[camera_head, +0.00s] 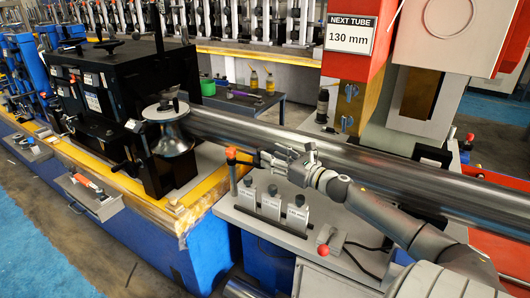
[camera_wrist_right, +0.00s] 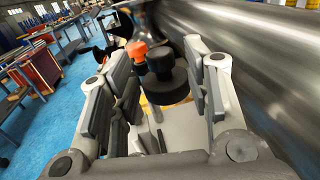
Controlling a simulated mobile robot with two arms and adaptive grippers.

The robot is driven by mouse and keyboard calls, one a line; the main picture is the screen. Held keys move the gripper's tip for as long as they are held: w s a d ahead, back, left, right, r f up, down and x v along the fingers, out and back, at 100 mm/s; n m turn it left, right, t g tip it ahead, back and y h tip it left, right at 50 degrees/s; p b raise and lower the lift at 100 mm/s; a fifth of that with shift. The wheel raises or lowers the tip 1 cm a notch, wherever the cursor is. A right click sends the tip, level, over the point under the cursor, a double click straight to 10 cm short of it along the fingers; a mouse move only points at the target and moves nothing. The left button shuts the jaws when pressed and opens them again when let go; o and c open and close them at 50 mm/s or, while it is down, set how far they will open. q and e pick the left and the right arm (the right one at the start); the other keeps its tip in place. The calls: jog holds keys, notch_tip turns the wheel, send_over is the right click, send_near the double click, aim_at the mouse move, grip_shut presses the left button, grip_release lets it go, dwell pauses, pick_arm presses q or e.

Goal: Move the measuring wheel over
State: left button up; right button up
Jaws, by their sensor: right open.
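In the right wrist view a round black part with a black knob (camera_wrist_right: 168,84), which looks like the measuring wheel, lies between my spread fingers. An orange knob (camera_wrist_right: 137,50) shows just left of it. My right gripper is open; I cannot tell whether a finger touches the wheel. My left gripper is out of view.
The long tube runs close behind my right gripper. Several grey blocks (camera_head: 270,204) and a red-knobbed lever (camera_head: 323,250) stand on the bench in front. A black machine with rollers (camera_head: 173,140) is at the left. A red sign post (camera_head: 350,38) reads "NEXT TUBE 130 mm".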

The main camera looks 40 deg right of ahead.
jog(key=w, duration=0.2)
jog(key=shift+w+a+r, duration=0.1)
jog(key=shift+w, duration=0.85)
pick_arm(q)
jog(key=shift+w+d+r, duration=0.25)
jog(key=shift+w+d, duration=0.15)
pick_arm(e)
jog(key=shift+a, duration=0.1)
grip_shut()
